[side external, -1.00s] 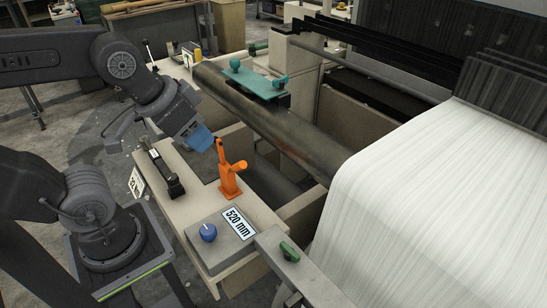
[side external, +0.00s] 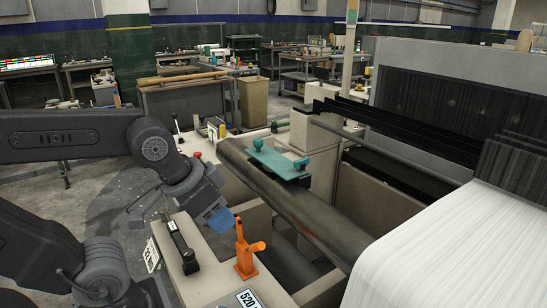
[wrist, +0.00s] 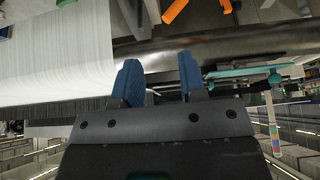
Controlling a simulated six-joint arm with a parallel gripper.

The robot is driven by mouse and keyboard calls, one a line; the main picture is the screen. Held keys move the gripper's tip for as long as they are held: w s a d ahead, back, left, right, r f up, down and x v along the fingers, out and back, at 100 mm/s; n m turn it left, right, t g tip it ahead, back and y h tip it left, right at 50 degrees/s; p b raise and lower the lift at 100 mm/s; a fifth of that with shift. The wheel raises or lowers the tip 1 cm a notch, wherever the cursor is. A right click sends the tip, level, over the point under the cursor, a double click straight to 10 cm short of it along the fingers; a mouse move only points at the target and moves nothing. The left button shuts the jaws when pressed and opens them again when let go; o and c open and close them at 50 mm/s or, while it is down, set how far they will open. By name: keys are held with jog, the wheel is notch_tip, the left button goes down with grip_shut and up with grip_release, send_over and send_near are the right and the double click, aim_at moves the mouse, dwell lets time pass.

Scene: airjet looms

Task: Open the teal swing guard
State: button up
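The teal swing guard (side external: 276,160) lies across the top of the long dark roller (side external: 310,218), with two teal knobs on it. In the wrist view the teal guard (wrist: 240,72) shows edge-on, right of my fingers. My gripper (side external: 219,219) has blue fingers and is near the orange lever, apart from the guard and to its lower left. In the wrist view my gripper (wrist: 160,78) is open, with a clear gap and nothing between the fingers. Whether the guard is latched is not visible.
An orange lever (side external: 246,255) and a black handle (side external: 181,243) stand on the beige frame close to my gripper. White fabric (side external: 455,240) covers the right side. Beige housing (side external: 312,150) stands behind the guard. Open air lies between my gripper and the guard.

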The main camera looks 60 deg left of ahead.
jog(key=shift+o, duration=0.7)
jog(key=shift+w+a+r, duration=0.1)
jog(key=shift+w+r, duration=0.05)
jog(key=shift+r, duration=0.1)
jog(key=shift+o, duration=0.7)
jog(key=w+a+r+m+g, duration=0.1)
jog(key=w+a+r, duration=0.3)
jog(key=w+r, duration=0.3)
jog(key=shift+w+r+y, duration=0.3)
jog(key=shift+w, duration=0.25)
notch_tip(320, 180, up, 5)
jog(key=m+g, duration=0.4)
jog(key=g, duration=0.1)
send_over(259, 139)
jog(key=shift+n, duration=0.3)
notch_tip(259, 139, down, 14)
jog(key=shift+s+d, duration=0.1)
grip_shut()
